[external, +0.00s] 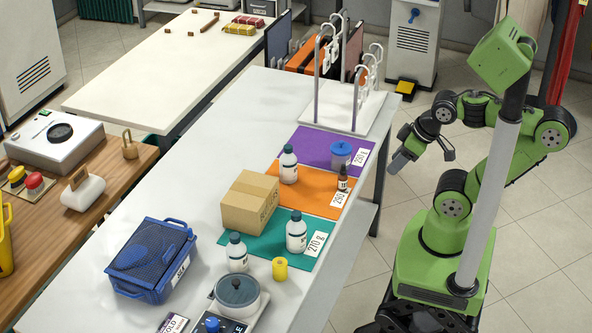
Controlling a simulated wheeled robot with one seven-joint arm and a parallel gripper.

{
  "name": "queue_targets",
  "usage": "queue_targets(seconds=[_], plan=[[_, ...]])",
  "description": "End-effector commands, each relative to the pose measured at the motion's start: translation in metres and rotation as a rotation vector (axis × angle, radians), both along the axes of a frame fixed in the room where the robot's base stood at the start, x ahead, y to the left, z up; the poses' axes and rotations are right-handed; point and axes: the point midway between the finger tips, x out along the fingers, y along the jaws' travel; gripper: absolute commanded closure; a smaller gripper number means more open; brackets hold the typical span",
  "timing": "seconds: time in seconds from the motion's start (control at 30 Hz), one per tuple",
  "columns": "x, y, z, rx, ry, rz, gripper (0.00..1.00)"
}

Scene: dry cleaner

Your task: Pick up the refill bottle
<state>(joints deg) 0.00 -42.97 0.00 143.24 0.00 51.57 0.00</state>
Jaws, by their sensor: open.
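Three similar white bottles with dark caps and labels stand upright on the long white table. One bottle (289,168) is by the border of the purple and orange mats. Another bottle (296,235) is on the teal mat, and a third bottle (237,255) is near that mat's left edge. A small dark bottle (342,180) stands on the orange mat. I cannot tell from the labels which is the refill bottle. My gripper (424,158) is open and empty, in the air off the table's right side, apart from every bottle.
A cardboard box (249,204) stands among the bottles. A blue-lidded tub (340,155) is on the purple mat (311,146). A white hook rack (342,113) stands behind. A yellow cylinder (280,269), a scale with a pot (237,294) and a blue basket (152,260) are nearer.

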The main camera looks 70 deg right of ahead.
Motion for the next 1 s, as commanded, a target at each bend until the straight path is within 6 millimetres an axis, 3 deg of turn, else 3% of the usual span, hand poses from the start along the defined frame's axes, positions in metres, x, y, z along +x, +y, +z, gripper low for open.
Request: queue_targets(seconds=[0.4, 0.53, 0.8, 0.87, 0.97, 1.0], plan=[[0.0, 0.0, 0.0, 0.0, 0.0, 0.0, 0.57], [0.0, 0.0, 0.0, 0.0, 0.0, 0.0, 0.39], [0.001, 0.0, -0.002, -0.002, 0.003, 0.006, 0.39], [0.006, 0.002, -0.013, -0.012, 0.026, 0.042, 0.39], [0.026, 0.01, -0.058, -0.025, 0.097, 0.211, 0.39], [0.037, 0.014, -0.083, -0.008, 0.12, 0.31, 0.39]])
